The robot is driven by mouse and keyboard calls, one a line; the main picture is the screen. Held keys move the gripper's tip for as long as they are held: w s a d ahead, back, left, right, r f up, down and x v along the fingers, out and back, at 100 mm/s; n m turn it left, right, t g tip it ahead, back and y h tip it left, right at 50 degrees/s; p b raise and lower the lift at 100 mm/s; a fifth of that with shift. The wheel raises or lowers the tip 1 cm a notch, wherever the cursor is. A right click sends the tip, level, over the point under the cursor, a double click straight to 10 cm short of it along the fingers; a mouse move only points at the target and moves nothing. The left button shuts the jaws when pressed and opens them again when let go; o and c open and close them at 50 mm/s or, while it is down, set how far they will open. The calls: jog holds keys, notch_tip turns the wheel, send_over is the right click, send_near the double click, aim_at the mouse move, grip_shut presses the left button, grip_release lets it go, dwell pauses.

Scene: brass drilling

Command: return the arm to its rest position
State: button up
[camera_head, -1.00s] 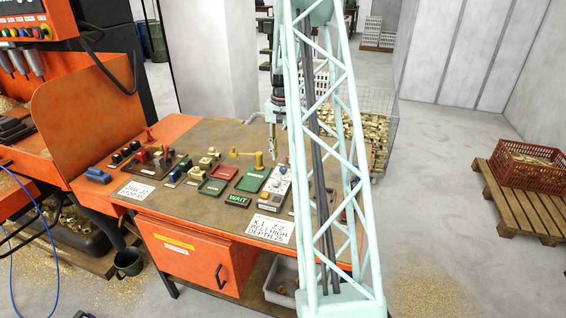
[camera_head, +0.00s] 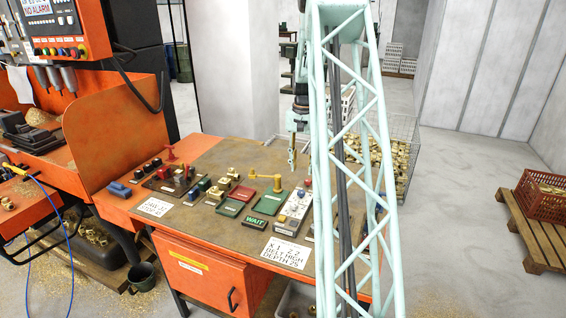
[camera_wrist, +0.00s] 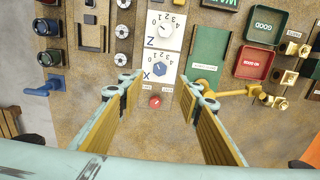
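My gripper (camera_head: 292,158) hangs from the pale green lattice arm above the far part of the workbench (camera_head: 220,235). In the wrist view my gripper (camera_wrist: 161,86) has its two brass-padded fingers wide apart, with nothing between them. A control panel with Z and X dials (camera_wrist: 160,68) and a red knob (camera_wrist: 155,102) shows below, beyond the fingertips. I cannot tell the exact height above the bench. The arm hides part of the bench's right side in the head view.
Green and red trays (camera_head: 270,201), a brass crank handle (camera_head: 266,180) and small fixtures stand on the bench. A wire cage of brass parts (camera_head: 400,150) stands behind it. An orange machine (camera_head: 110,130) is at left; a pallet with a red crate (camera_head: 545,195) is at right.

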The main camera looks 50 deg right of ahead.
dwell(0.4)
jog(key=a+r+n+t+b, duration=0.1)
jog(key=a+r+n, duration=0.1)
jog(key=a+r, duration=0.85)
jog(key=s+a+r+n+h, duration=0.1)
jog(key=a+r+n, duration=0.3)
jog(key=a, duration=1.1)
jog(key=a+r+n+t+b, duration=0.1)
jog(key=a+r, duration=0.7)
jog(key=a, duration=0.5)
jog(key=s+a+r+n+b, duration=0.1)
jog(key=s+a+r+n, duration=0.3)
jog(key=s+a, duration=0.9)
jog(key=s+a+f+n+t+y+b, duration=0.1)
jog(key=s+a+f+n+t, duration=0.1)
jog(key=s+a, duration=0.9)
jog(key=s+f+n, duration=0.1)
jog(key=s, duration=0.2)
jog(key=shift+s+a+n, duration=0.2)
jog(key=shift+n, duration=0.1)
